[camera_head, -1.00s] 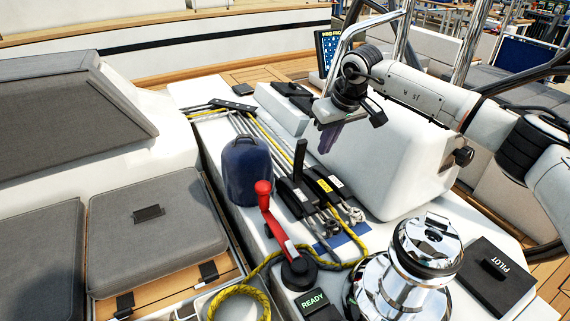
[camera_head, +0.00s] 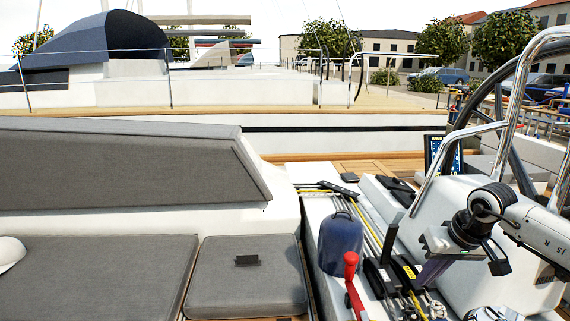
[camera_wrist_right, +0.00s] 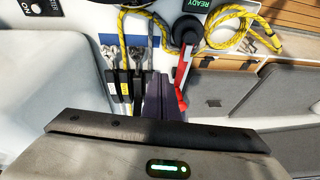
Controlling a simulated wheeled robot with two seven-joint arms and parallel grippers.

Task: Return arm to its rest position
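My right arm (camera_head: 540,235) comes in from the right edge of the head view. Its gripper (camera_head: 432,271) hangs fingers down over the white console, to the right of the upright black lever. In the right wrist view the two dark purple fingers (camera_wrist_right: 164,98) lie side by side with no clear gap, and nothing shows between them. The red-handled crank (camera_wrist_right: 183,65) shows just beyond and right of the fingertips there; I see no clear contact. My left gripper is not in view.
A blue bag (camera_head: 340,243), black rope clutches (camera_head: 380,278) and the red crank handle (camera_head: 351,272) stand on the console. A metal rail (camera_head: 472,120) and wheel rim (camera_head: 522,92) rise at the right. Grey cushions (camera_head: 100,270) lie left, with free room above them.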

